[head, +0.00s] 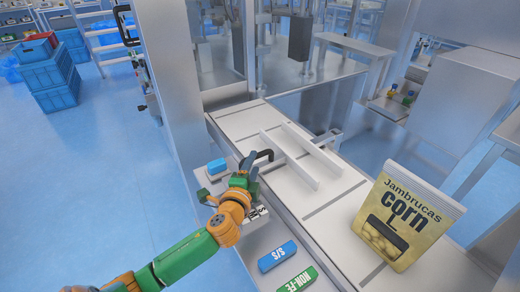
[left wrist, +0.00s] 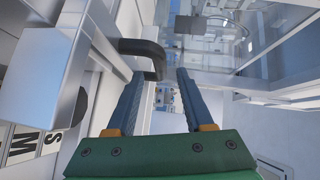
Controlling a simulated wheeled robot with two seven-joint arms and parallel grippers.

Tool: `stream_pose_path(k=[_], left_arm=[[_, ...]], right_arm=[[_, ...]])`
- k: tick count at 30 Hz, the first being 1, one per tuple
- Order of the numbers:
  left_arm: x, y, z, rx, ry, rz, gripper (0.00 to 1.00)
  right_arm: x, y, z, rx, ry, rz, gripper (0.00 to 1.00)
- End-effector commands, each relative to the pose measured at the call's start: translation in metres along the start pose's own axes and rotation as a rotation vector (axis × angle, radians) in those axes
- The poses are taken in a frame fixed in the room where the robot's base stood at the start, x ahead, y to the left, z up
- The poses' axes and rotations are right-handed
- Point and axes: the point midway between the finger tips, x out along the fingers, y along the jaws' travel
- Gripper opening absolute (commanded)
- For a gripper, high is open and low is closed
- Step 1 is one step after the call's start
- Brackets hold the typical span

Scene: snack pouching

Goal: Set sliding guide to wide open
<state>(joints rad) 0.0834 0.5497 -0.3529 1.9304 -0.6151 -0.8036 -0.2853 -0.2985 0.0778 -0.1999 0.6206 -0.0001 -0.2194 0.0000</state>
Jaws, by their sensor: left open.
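The sliding guide is a pair of pale parallel rails (head: 290,160) standing on the conveyor, with a visible gap between them. Its black hooked handle (head: 264,154) sticks out at the conveyor's near left side. My left gripper (head: 248,168) is beside this handle, open and empty. In the left wrist view the handle (left wrist: 143,48) lies by the left fingertip of the open gripper (left wrist: 161,74); I cannot tell if they touch. Size letters S and M (left wrist: 27,141) show at the lower left there. My right gripper is not in view.
A yellow corn pouch (head: 400,220) stands on the right part of the conveyor (head: 236,121). A blue S/S block (head: 277,256) and a green NON-FE block (head: 298,281) lie on the near ledge, with another blue block (head: 216,167) farther left. A metal cabinet stands behind.

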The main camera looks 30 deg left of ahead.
Motion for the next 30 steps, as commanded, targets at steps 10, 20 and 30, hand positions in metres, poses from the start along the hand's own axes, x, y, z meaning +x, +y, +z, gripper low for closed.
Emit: stream_pose_path(k=[10, 20, 30], left_arm=[[0.048, 0.0, 0.0, -0.002, -0.001, 0.001, 0.52], [0.052, 0.0, 0.0, -0.002, 0.0, 0.001, 0.49], [0.052, 0.0, 0.0, -0.002, -0.001, 0.002, 0.0]], right_arm=[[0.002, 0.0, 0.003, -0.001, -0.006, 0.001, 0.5], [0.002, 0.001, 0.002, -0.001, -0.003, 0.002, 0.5], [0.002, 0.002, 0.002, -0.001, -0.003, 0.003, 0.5]])
